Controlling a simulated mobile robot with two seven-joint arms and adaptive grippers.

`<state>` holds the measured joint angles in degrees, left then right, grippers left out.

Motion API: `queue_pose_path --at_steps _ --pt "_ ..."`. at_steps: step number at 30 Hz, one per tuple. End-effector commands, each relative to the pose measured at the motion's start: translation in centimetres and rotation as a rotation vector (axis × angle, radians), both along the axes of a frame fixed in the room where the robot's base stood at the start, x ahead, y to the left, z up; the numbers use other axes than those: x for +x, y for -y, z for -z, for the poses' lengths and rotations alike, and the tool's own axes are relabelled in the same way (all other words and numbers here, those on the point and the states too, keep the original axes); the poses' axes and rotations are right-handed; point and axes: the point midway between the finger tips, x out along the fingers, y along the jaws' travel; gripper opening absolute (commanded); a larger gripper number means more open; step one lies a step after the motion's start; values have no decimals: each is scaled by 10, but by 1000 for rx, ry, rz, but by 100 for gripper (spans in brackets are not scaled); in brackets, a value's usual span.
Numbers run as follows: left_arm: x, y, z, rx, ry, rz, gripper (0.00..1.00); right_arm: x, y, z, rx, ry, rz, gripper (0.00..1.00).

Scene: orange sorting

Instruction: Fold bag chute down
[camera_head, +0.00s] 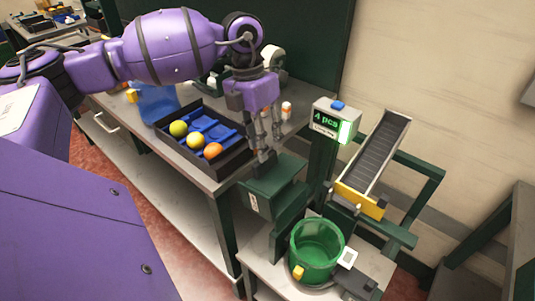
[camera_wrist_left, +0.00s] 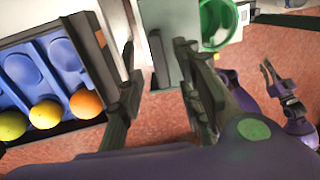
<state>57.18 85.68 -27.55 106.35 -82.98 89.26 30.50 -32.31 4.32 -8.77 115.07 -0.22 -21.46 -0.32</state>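The bag chute (camera_head: 376,152), a grey ribbed slide with a yellow lip (camera_head: 358,200) at its lower end, stands steeply tilted at the right in the head view. My left gripper (camera_head: 270,146) hangs fingers-down beside the black tray, left of the chute and apart from it. In the left wrist view its fingers (camera_wrist_left: 158,88) are apart with nothing between them, and a grey-green block lies beyond. A purple arm with grey fingers (camera_wrist_left: 278,85), apparently my right gripper, shows at the right edge there; its opening is unclear.
The black tray (camera_head: 230,162) with blue inserts holds yellow and orange fruit. A counter display (camera_head: 335,121) reads "4 pcs" left of the chute. A green bucket (camera_head: 316,250) stands below the yellow lip. A dark green box (camera_head: 274,180) lies under my left gripper.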

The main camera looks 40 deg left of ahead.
Motion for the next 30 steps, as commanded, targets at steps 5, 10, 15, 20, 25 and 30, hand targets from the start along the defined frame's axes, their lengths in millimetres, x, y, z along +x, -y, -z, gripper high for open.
queue_pose_path --at_steps 5,10,15,20,25,30 --pt "-1 6 29 -4 -3 1 33 -8 2 1 -1 -15 5 0" --pt "-1 9 46 -3 -1 0 33 1 1 -5 1 7 3 0" --pt "-1 10 52 -3 1 0 33 12 -1 -8 3 26 -1 0" --pt "-1 10 52 -3 0 0 33 11 -1 -8 4 25 -2 0" --pt "-1 10 52 -3 0 1 12 8 -1 -7 3 19 -1 0" --pt "-1 10 51 -3 0 1 0 6 -1 -7 2 14 0 0"
